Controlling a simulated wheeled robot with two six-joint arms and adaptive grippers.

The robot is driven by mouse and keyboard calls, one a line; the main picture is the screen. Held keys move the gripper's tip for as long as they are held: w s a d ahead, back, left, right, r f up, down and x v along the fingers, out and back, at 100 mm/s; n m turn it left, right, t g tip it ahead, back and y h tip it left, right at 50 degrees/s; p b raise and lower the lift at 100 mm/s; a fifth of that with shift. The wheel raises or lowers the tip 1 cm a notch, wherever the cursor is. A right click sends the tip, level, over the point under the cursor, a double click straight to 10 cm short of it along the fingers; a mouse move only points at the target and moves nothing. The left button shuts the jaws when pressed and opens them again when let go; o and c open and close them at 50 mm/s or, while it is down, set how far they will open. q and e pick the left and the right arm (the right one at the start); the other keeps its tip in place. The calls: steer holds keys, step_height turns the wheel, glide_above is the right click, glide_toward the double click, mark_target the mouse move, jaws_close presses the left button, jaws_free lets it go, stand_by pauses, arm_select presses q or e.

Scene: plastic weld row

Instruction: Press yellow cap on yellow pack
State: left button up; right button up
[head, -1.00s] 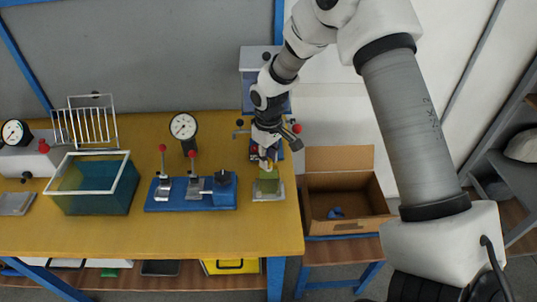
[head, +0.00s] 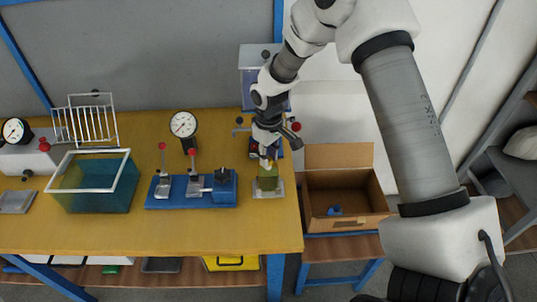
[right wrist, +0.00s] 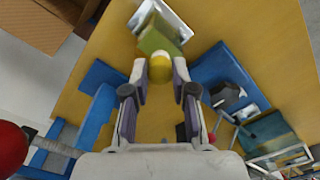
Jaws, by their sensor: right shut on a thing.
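My right gripper (head: 266,158) is shut on the yellow cap (right wrist: 160,68), which sits between its fingertips in the right wrist view. The gripper points down just above the yellow pack. The pack (head: 268,184) is a yellow-green block standing on a pale metal plate (head: 280,192) near the table's right end. In the right wrist view the pack (right wrist: 156,41) shows just beyond the cap. The cap overlaps the pack there, and I cannot tell whether they touch. My left gripper is not in view.
Left of the pack is a blue fixture (head: 190,200) with red-knobbed levers and a dark block. A dial gauge (head: 183,124) stands behind it. A teal bin (head: 95,188) and white rack are further left. An open cardboard box (head: 345,203) is to the right. The front of the table is clear.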

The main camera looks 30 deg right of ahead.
stand_by(0.6)
steer(key=shift+f+p, duration=0.15)
steer(key=shift+p, duration=0.3)
stand_by(0.4)
steer(key=shift+p, duration=0.3)
stand_by(0.3)
steer(key=o, duration=1.2)
steer(key=shift+o, duration=0.2)
step_height(320, 180, up, 7)
steer(key=p, duration=0.6)
